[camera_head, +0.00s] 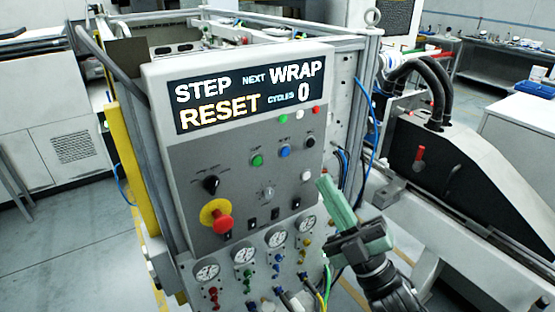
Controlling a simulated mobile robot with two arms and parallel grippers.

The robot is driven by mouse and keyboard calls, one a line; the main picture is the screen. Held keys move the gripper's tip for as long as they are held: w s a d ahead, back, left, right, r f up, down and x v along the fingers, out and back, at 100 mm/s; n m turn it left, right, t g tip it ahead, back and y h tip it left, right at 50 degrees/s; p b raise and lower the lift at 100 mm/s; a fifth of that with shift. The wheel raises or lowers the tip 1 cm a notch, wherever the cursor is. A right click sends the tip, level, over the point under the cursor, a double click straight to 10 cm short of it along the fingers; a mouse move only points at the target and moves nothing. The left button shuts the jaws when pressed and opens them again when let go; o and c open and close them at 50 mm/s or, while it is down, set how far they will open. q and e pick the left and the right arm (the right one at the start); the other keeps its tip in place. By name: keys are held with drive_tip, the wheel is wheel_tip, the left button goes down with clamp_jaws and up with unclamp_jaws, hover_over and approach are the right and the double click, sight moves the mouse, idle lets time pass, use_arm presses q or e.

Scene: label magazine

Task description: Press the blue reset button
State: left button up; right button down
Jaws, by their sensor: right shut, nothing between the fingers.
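The blue reset button (285,152) is on the upright grey control panel (190,150), between a green button (257,160) on its left and a black button (310,142) on its right. My right gripper (324,184) has green fingers. It is shut and empty, in front of the panel's right edge, below and to the right of the blue button in the picture. It does not cover the button, and a gap shows between them in the picture. My left gripper is not in view.
The display (250,92) reads STEP RESET, NEXT WRAP, CYCLES 0. A red emergency knob on a yellow collar (222,222) and a black rotary switch (211,184) sit at the panel's left. Gauges (243,252) and hoses are below. A black machine (440,165) stands at right.

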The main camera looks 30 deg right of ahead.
sight(285, 152)
drive_tip(key=shift+s+r, duration=0.15)
drive_tip(key=shift+w+a, duration=0.15)
drive_tip(key=shift+w, duration=2.1)
drive_tip(key=shift+w+a, duration=0.15)
drive_tip(key=shift+w, duration=2.05)
drive_tip(key=shift+w, duration=0.1)
drive_tip(key=shift+w, duration=0.3)
